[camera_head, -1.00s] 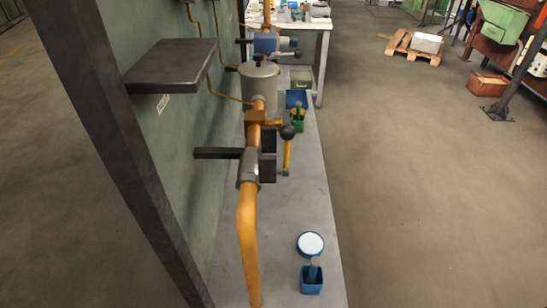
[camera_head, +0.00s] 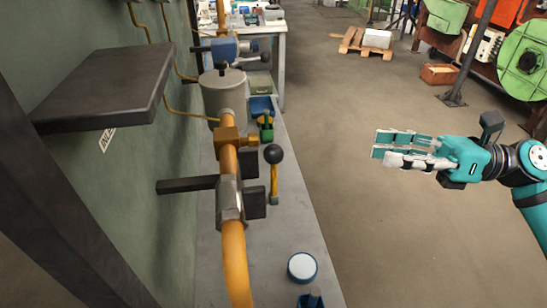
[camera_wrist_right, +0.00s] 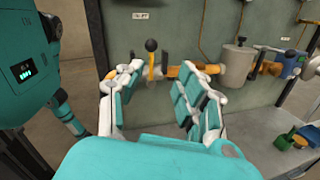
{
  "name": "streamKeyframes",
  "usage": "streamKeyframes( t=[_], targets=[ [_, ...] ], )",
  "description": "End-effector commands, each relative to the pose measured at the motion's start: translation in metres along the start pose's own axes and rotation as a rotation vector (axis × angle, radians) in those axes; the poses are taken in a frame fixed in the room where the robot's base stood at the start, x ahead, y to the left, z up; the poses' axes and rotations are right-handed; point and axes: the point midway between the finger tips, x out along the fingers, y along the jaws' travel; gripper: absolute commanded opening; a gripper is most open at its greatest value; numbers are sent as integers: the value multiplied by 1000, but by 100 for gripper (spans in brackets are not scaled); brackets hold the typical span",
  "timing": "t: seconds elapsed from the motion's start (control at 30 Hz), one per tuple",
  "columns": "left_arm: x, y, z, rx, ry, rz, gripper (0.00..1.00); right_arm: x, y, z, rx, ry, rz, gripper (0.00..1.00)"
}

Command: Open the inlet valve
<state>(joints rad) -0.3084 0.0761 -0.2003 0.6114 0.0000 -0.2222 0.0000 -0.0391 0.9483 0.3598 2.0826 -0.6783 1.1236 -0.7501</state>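The inlet valve has a yellow lever with a black ball knob (camera_head: 273,156), on an orange pipe (camera_head: 235,258) along the green wall. The lever stands upright beside the pipe; its knob also shows in the right wrist view (camera_wrist_right: 151,45). A small plate reading "INLET" (camera_wrist_right: 140,16) is on the wall above it. My right gripper (camera_head: 380,146) is open and empty, in the air to the right of the valve and apart from it. In the right wrist view its fingers (camera_wrist_right: 160,78) are spread, with the lever beyond them. My left gripper is not in view.
A dark shelf (camera_head: 105,85) juts from the wall above the pipe. A grey canister (camera_head: 222,95) stands on the pipe line behind the valve. The grey bench (camera_head: 290,215) holds a round blue-and-white container (camera_head: 302,266).

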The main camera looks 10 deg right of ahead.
Motion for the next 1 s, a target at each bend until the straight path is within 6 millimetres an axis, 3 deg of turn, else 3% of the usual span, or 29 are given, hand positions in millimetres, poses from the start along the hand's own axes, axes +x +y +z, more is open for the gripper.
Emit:
streamKeyframes(
  t=[0.1, 0.27, 0.8, 1.0],
  targets=[
    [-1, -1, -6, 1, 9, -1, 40, 8, 14, -2, -64, 59, 25, 37],
    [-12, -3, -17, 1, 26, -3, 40, 26, 17, 0, -68, 63, 30, 37],
    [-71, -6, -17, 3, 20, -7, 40, 136, 20, -3, -63, 55, 30, 37],
    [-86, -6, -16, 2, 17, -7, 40, 166, 20, -8, -63, 55, 28, 37]
  ],
)
